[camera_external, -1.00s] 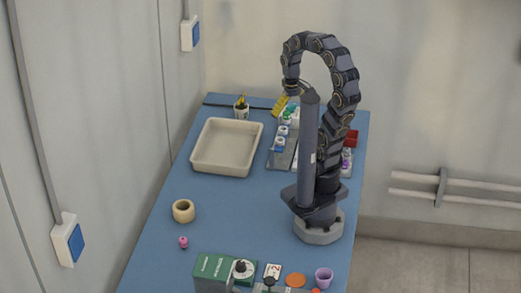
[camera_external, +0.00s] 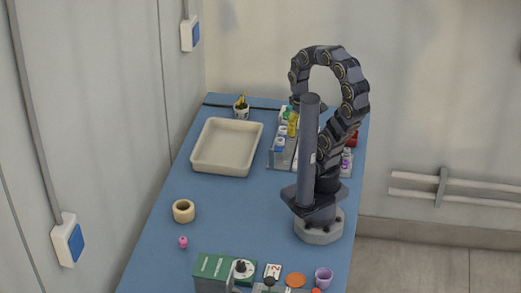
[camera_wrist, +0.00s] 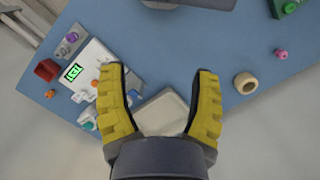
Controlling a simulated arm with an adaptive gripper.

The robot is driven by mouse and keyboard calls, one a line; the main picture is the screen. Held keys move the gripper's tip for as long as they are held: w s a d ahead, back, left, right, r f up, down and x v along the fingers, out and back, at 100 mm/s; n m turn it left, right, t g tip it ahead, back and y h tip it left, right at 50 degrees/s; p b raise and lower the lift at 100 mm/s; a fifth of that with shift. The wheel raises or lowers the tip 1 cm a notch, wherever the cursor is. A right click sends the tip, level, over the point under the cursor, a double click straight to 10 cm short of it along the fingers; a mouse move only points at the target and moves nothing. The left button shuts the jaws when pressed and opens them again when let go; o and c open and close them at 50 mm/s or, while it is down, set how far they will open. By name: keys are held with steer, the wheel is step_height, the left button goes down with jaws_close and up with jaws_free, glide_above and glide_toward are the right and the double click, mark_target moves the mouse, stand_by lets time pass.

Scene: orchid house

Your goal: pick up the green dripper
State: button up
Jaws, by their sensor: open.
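A small green item (camera_external: 286,112), which looks like the green dripper, stands at the far end of the table by the grey rack (camera_external: 276,160), among small bottles. It is too small to make out its shape. My gripper (camera_external: 293,124) has yellow fingers and shows close beside it in the external view, partly behind my arm. In the wrist view my gripper (camera_wrist: 159,72) is spread open with nothing between its fingers. There the rack area lies left of the left finger, which hides part of it; I cannot clearly pick out the dripper.
A cream tray (camera_external: 205,165) lies left of the rack; it also shows below the open fingers in the wrist view. A small pot (camera_external: 241,108) stands behind it. A red box (camera_wrist: 47,69) is beside the rack. A beige ring (camera_external: 183,211) and pink item (camera_external: 183,242) lie nearer; the middle table is clear.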

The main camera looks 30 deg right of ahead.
steer(key=m+t, duration=0.2)
steer(key=m, duration=1.6)
glide_above(287, 112)
steer(key=f, duration=1.1)
steer(key=shift+s+a, duration=0.1)
steer(key=shift+a, duration=0.25)
steer(key=shift+w+d+f, duration=0.2)
steer(key=shift+f, duration=0.5)
steer(key=f, duration=0.6)
steer(key=shift+d+f, duration=0.2)
steer(key=shift+f, duration=0.2)
steer(key=shift+c, duration=0.4)
steer(key=c, duration=0.9)
